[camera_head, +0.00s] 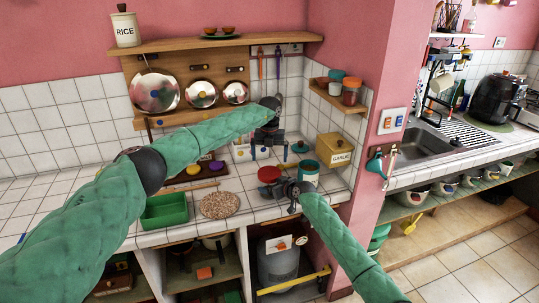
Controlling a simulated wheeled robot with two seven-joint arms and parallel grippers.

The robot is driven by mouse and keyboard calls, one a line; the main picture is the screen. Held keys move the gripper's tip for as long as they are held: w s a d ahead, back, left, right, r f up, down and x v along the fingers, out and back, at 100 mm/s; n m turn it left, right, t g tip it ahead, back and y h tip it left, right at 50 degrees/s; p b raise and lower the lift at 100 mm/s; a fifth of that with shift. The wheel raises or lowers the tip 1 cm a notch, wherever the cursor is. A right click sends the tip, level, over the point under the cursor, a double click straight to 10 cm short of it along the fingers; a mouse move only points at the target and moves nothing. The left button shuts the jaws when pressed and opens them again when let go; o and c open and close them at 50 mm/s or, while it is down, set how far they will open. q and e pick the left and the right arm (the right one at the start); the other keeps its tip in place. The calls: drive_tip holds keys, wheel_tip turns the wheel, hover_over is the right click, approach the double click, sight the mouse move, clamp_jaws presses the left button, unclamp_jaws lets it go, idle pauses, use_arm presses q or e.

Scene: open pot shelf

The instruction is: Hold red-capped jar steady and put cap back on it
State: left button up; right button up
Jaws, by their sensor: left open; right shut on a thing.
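A red round top (269,174) shows on the tiled counter near the front edge. It appears to belong to the red-capped jar, whose body is mostly hidden. I cannot tell whether the red disc is a seated cap or the jar's open mouth. My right gripper (283,185) comes in from the lower right and is shut at its right side. My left gripper (269,150) is open, pointing down above the counter behind the red top, with nothing visible between its fingers.
A teal jar (308,172) stands close right of my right gripper. A teal round piece (300,147) and a yellow garlic box (335,149) are behind it. A round cork mat (220,205) and green tray (165,211) lie left.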

sight(269, 172)
use_arm(q)
wheel_tip(269, 172, down, 7)
drive_tip(key=shift+f, duration=0.15)
idle(0.4)
drive_tip(key=c, duration=0.7)
drive_tip(key=o, duration=0.7)
drive_tip(key=shift+r, duration=2.25)
